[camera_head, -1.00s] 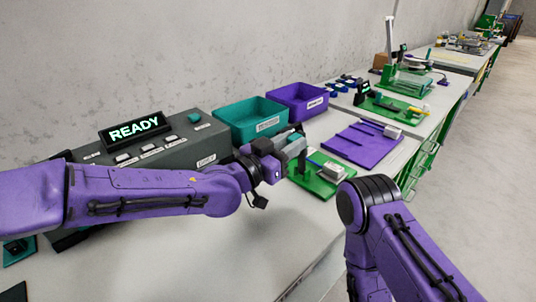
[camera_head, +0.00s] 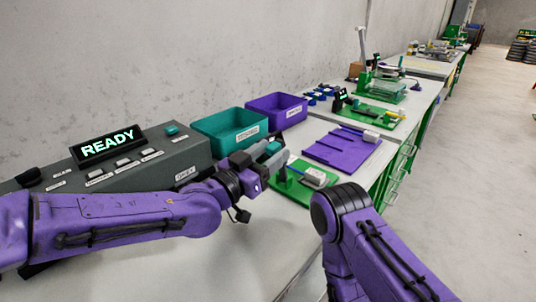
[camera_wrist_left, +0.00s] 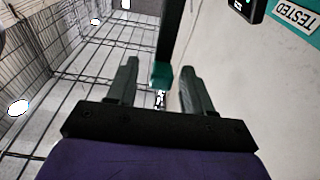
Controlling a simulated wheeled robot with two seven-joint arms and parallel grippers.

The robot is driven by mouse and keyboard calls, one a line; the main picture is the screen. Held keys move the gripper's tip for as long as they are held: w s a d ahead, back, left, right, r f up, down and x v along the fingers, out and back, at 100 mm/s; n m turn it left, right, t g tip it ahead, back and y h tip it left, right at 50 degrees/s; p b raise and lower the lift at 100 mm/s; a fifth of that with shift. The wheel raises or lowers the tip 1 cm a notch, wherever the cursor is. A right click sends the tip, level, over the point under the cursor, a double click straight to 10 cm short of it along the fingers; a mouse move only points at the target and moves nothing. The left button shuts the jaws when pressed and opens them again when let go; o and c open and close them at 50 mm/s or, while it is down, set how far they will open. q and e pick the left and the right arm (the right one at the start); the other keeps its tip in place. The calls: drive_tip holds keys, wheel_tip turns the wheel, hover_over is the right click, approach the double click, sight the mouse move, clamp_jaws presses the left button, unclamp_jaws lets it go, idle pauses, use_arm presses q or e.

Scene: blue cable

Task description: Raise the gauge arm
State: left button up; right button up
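The gauge stands on a green base plate (camera_head: 294,190) on the bench in the head view. Its arm, a dark bar with a teal end (camera_wrist_left: 162,75), reaches down between my left fingers in the left wrist view. My left gripper (camera_head: 266,153) is at the gauge, above the plate's left side. In the wrist view its two fingers stand apart on either side of the bar, and no firm grip shows. In the head view my gripper hides much of the gauge. My right arm is in the lower right, but its gripper is out of view.
A grey console with a READY display (camera_head: 108,144) stands at left. A teal bin (camera_head: 228,128) and a purple bin (camera_head: 276,110) stand behind the gripper. A purple plate (camera_head: 341,148) and a pale block (camera_head: 314,176) lie to the right.

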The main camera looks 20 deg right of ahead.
use_arm(q)
drive_tip(key=v, duration=1)
drive_tip(key=shift+s+a+b, duration=0.15)
drive_tip(key=shift+a+b, duration=0.15)
drive_tip(key=shift+b, duration=0.05)
drive_tip(key=shift+f, duration=0.15)
